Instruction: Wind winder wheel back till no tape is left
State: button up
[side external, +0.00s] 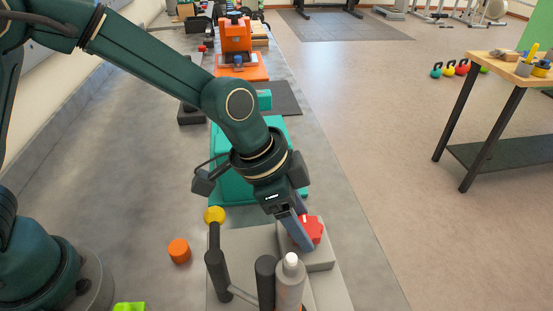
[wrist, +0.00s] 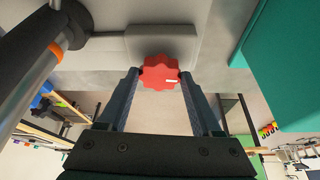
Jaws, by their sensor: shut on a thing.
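The winder wheel (side external: 313,229) is a red, lobed knob on a grey block (side external: 322,258) at the lower middle of the side view. It also shows in the wrist view (wrist: 160,72), with a white mark on its face toward the lower right. My gripper (side external: 304,238) reaches down to the wheel and is shut on it. In the wrist view its two fingers (wrist: 160,76) lie on either side of the wheel. A finger hides part of the wheel in the side view. I cannot make out any tape.
A teal case (side external: 232,185) lies behind my gripper. An orange cylinder (side external: 179,250) sits on the grey surface at left. Open floor lies to the right.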

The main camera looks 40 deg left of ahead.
jog(key=n, duration=0.2)
jog(key=n+t+y, duration=0.1)
jog(key=n, duration=0.1)
jog(key=shift+s+d, duration=0.1)
jog(key=shift+d, duration=0.1)
jog(key=shift+d+n+t+y, duration=0.1)
jog(key=shift+n+t+y, duration=0.4)
jog(key=shift+n, duration=1.3)
jog(key=shift+y, duration=0.3)
jog(key=o, duration=1.4)
jog(key=shift+v, duration=2.65)
